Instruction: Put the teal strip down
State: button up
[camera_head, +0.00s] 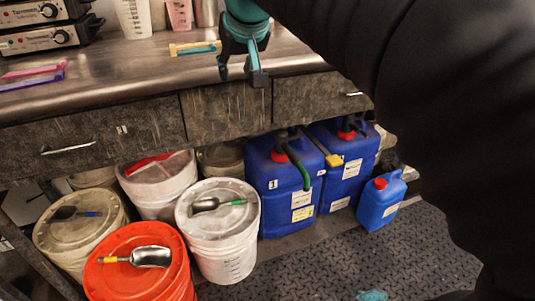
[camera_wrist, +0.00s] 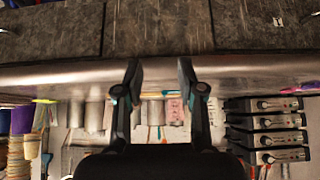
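My gripper (camera_head: 242,75) hangs over the front edge of the steel counter (camera_head: 130,66). In the wrist view its two fingers (camera_wrist: 160,80) stand well apart, with nothing visibly held between them. A strip with a blue-teal part (camera_head: 203,49) lies flat on the counter, left of my gripper and apart from it. It touches or overlaps a yellow strip (camera_head: 181,47); which lies on top I cannot tell. I see no strip hanging from the fingers.
A pink strip (camera_head: 33,71) and a purple strip (camera_head: 34,81) lie at the counter's left. Hotplates (camera_head: 40,28) and a white jug (camera_head: 133,18) stand behind. Below are lidded buckets (camera_head: 218,217), an orange bucket (camera_head: 140,262) and blue canisters (camera_head: 284,185).

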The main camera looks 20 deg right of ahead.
jog(key=s+f+g, duration=0.2)
jog(key=s+f, duration=1.8)
jog(key=f, duration=0.2)
jog(key=shift+s+a+f, duration=0.25)
jog(key=shift+f, duration=0.1)
dwell(0.4)
